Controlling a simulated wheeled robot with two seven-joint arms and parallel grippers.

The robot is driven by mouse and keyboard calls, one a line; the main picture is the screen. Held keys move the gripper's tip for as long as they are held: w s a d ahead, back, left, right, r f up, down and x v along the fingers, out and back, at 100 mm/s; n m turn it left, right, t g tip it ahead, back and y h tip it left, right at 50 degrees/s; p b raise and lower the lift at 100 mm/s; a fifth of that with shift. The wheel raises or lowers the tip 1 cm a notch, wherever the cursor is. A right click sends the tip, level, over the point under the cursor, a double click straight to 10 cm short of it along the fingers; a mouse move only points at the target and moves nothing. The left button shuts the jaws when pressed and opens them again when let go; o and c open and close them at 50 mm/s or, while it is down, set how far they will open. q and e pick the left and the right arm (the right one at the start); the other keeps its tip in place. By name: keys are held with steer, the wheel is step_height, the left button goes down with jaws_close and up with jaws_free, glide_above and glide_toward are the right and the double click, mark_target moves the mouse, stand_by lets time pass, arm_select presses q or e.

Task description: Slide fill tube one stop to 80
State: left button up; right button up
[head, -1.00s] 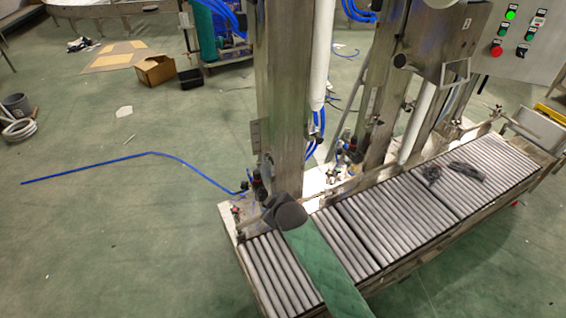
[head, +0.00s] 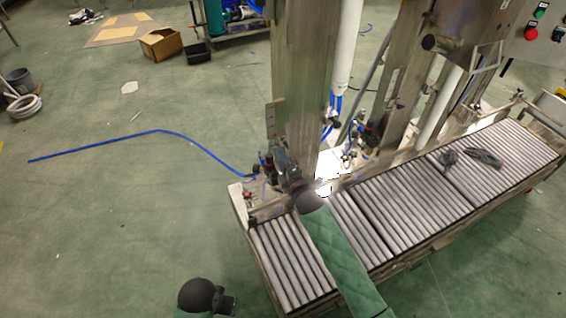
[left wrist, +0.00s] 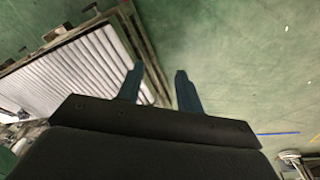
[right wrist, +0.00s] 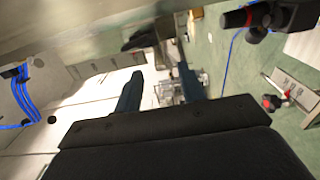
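A white vertical fill tube (head: 348,50) hangs beside the front steel column (head: 303,90) in the head view. A second white tube (head: 438,105) stands farther right. I cannot read any stop marks or the 80. My right gripper (right wrist: 160,70) is open, with nothing seen between its fingers. In the head view its dark wrist is low by the front column's base, over the near conveyor edge, and mostly hides the fingers. My left gripper (left wrist: 160,68) is open and empty, over the floor left of the conveyor.
Valves and fittings (head: 262,165) and a blue hose (head: 160,131) lie by the column base. The floor at left is mostly clear.

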mark_target(274, 148)
steer(key=b+x, duration=0.3)
steer(key=x, duration=0.3)
steer(key=shift+w+a, duration=0.15)
steer(key=shift+w, duration=0.25)
steer(key=shift+w+a, duration=0.15)
steer(key=shift+w, duration=0.1)
arm_select(q)
steer(key=r, duration=0.1)
steer(key=d+r, duration=0.2)
steer(key=shift+s+t+h, duration=0.3)
steer(key=shift+t+h, duration=0.1)
steer(key=shift+r, duration=0.1)
steer(key=shift+r, duration=0.1)
arm_select(e)
jaws_close()
